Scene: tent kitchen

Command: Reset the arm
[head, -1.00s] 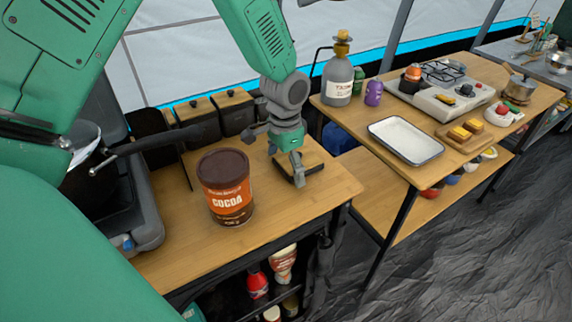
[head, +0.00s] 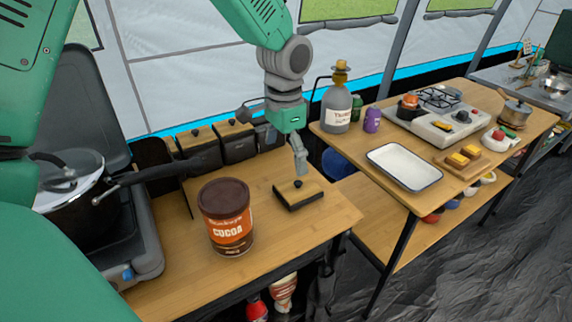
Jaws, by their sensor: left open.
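My left gripper (head: 298,170) hangs down over the left wooden table (head: 180,270), its fingers pointing down. It is open and empty, just above and behind a square wooden lid with a black knob (head: 298,193). The lid lies flat on the table, and a small gap seems to separate it from the fingers. My right gripper is not in view.
A brown cocoa tub (head: 228,217) stands left of the lid. Dark canisters with wooden lids (head: 198,148) line the table's back. A pot (head: 85,195) sits on a stove at left. A white tray (head: 404,166) lies on the right table.

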